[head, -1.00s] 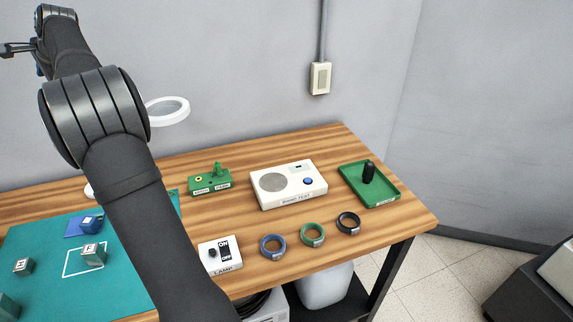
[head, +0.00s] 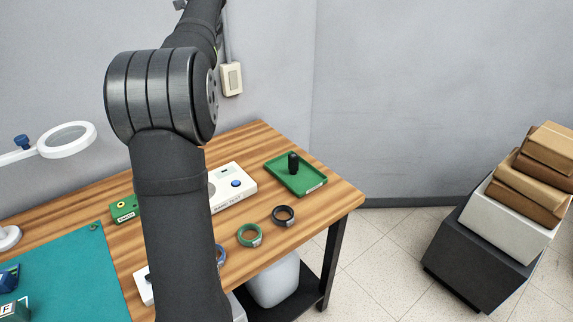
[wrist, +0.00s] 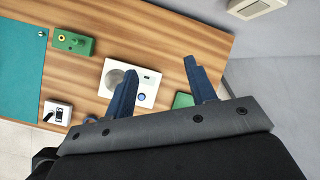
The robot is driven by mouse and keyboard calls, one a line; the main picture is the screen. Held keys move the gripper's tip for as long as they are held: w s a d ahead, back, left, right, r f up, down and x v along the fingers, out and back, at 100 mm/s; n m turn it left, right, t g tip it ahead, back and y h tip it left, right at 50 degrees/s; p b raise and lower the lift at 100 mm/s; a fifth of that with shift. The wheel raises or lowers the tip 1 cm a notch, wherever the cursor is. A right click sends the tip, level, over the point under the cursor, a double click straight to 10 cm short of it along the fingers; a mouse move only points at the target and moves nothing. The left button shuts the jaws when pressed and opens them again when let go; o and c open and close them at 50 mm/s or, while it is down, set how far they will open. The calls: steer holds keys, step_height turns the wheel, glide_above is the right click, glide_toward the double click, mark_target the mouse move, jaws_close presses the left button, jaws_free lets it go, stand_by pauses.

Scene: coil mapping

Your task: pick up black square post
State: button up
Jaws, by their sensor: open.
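A black post (head: 293,162) stands upright in a green tray (head: 312,187) at the back right of the wooden table in the head view. Its exact cross-section is too small to tell. In the wrist view only a bit of the green tray (wrist: 183,101) shows, beside my right finger, and the post cannot be seen there. My gripper (wrist: 159,66) is open and empty, its two blue fingers apart, high above the table. The gripper itself is outside the head view, where my arm reaches up past the top edge.
A white box (head: 234,185) with a blue button lies left of the tray. Black (head: 284,215) and green (head: 249,235) rings lie in front. A magnifier lamp (head: 67,140) is at left. A wall box (head: 231,79) is above the table. Cartons (head: 530,180) stand at right.

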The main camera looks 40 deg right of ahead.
steer(key=s+d+m, duration=0.4)
steer(key=s+d, duration=0.4)
steer(key=d, duration=0.2)
steer(key=m+g+h, duration=0.1)
steer(key=m+g, duration=0.1)
steer(key=m, duration=0.3)
glide_above(293, 163)
steer(key=s, duration=0.6)
steer(key=s+x, duration=0.2)
steer(key=x, duration=0.8)
steer(key=s+f+x, duration=0.1)
steer(key=s+x, duration=0.1)
steer(key=x, duration=0.8)
steer(key=s+a+f+x, duration=0.1)
steer(key=s+x, duration=0.1)
steer(key=x, duration=0.8)
steer(key=shift+w+f, duration=0.1)
steer(key=shift+f, duration=0.2)
steer(key=shift+w+x, duration=0.2)
steer(key=shift+x, duration=1.25)
steer(key=shift+w+x, duration=0.15)
steer(key=shift+x, duration=1.35)
steer(key=shift+d+r+t, duration=0.15)
steer(key=shift+r+t, duration=0.05)
steer(key=shift+t, duration=0.1)
steer(key=shift+c, duration=0.2)
steer(key=c, duration=1.1)
